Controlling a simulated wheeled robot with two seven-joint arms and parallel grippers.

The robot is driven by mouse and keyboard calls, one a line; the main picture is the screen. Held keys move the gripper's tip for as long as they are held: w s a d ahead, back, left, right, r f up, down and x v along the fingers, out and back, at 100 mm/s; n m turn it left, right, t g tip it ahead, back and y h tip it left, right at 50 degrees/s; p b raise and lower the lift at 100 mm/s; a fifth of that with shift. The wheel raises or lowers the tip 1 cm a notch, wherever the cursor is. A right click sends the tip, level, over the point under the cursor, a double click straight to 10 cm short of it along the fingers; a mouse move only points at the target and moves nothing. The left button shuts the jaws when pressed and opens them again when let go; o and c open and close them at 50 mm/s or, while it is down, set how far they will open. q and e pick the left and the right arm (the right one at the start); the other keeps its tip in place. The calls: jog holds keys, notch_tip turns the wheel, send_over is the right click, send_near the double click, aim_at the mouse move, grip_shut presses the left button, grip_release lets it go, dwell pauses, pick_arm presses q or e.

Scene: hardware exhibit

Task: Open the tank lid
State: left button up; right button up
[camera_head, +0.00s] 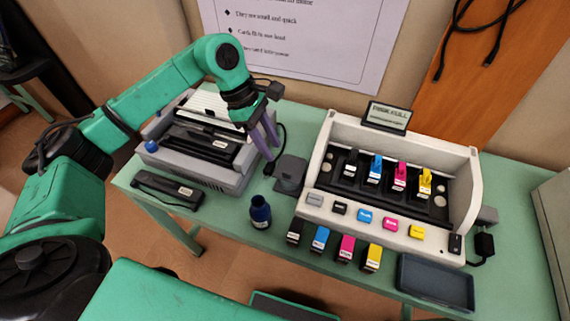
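A grey printer-like machine (205,175) stands at the left of the green table, with a dark upper part (200,143) and a pale ribbed panel behind it. I cannot make out for sure which part is the tank lid; the machine's right end is partly hidden by my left gripper. My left gripper (267,142) points down at that right end, its two purple fingers apart with a gap between them. Nothing shows between them, and I cannot tell whether they touch the machine. My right gripper is out of view.
A white cartridge station (316,190) with coloured cartridges fills the right side. A dark tray (435,284) lies at the front right.

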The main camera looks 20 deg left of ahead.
aim_at(287, 172)
pick_arm(q)
jog(key=p+x, duration=0.1)
jog(key=x, duration=0.7)
jog(key=shift+w+p, duration=0.1)
jog(key=shift+p, duration=0.3)
jog(key=shift+d+f, duration=0.25)
jog(key=shift+f, duration=0.2)
grip_shut()
